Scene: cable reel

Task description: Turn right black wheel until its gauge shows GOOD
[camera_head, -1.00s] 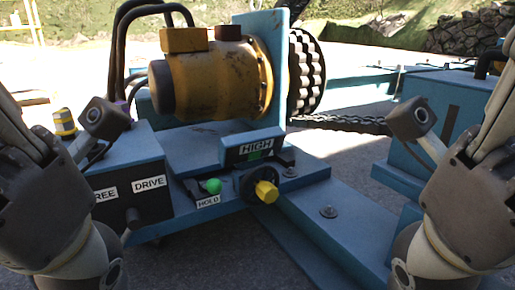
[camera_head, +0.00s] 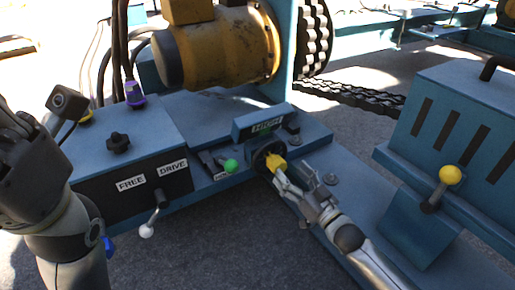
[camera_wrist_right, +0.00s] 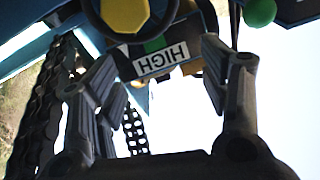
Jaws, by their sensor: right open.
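The black wheel (camera_head: 261,155) with its yellow knob (camera_head: 275,163) sits on the front of the blue base. Behind it, the gauge (camera_head: 266,127) reads HIGH, with a green patch. My right gripper (camera_head: 291,176) is open, with its fingers close to the yellow knob; I cannot tell whether they touch it. In the right wrist view, the open fingers (camera_wrist_right: 158,62) point towards the wheel (camera_wrist_right: 128,32) and yellow knob (camera_wrist_right: 125,12) at the top, with the HIGH label (camera_wrist_right: 160,61) upside down.
A green-knobbed lever (camera_head: 230,166) stands just left of the wheel. A FREE/DRIVE box (camera_head: 130,160) with a white-tipped lever (camera_head: 148,230) is further left. A yellow-knobbed lever (camera_head: 449,175) on a slotted blue box (camera_head: 470,120) stands at the right. A chain (camera_head: 350,92) runs behind.

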